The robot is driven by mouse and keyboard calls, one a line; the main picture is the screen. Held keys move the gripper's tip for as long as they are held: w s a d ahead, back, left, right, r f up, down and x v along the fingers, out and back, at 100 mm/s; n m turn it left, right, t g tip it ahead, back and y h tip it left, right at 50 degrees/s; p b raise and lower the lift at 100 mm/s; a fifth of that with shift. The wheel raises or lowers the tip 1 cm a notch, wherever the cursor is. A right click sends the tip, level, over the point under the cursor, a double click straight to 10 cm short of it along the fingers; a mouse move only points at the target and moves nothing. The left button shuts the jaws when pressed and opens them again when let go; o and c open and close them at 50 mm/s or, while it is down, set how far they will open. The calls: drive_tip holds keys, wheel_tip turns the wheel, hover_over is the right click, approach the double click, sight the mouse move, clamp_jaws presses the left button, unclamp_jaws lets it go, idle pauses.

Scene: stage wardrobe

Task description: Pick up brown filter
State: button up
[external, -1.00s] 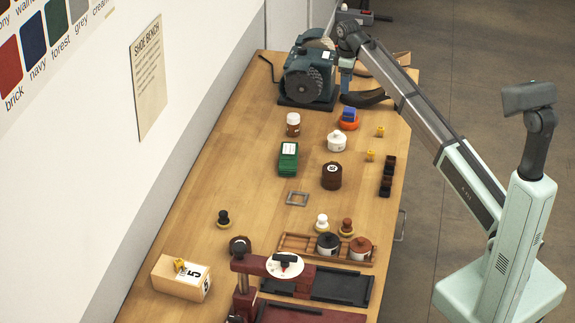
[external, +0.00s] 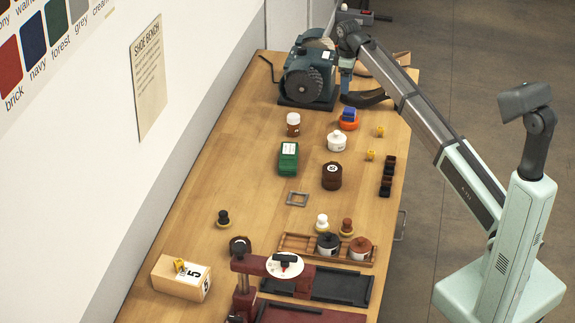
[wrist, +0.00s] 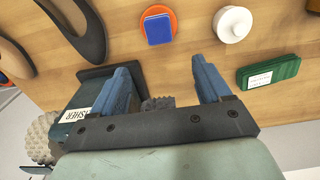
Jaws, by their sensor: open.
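The brown item with a round white label (external: 331,177) stands mid-bench in the external view. I take it for the brown filter, but I cannot be sure. I cannot make it out in the wrist view. My gripper (wrist: 163,70) is open and empty, its two blue fingers wide apart. In the external view my gripper (external: 346,82) is partly hidden by my arm, at the far end of the bench beside the grinder. It is well away from the brown item.
The grinder (external: 308,80) stands close to my gripper, with dark shoes (external: 366,98) beside it. An orange disc with a blue block (wrist: 158,30), a white lidded jar (wrist: 233,24) and a green box (wrist: 268,73) lie between. A wall bounds the bench's left side.

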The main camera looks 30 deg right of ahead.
drive_tip(key=shift+a, duration=0.15)
idle(0.5)
drive_tip(key=m+t+y, duration=0.2)
drive_tip(key=m+t, duration=0.1)
drive_tip(key=t, duration=0.1)
approach(293, 125)
drive_tip(key=x, duration=0.4)
drive_tip(key=d+x, duration=0.1)
drive_tip(key=x, duration=0.3)
drive_tip(key=w+x, duration=0.1)
drive_tip(key=x, duration=0.3)
drive_tip(key=shift+d+r, duration=0.1)
drive_tip(key=shift+d, duration=0.25)
drive_tip(key=shift+c, duration=0.2)
drive_tip(key=c, duration=1)
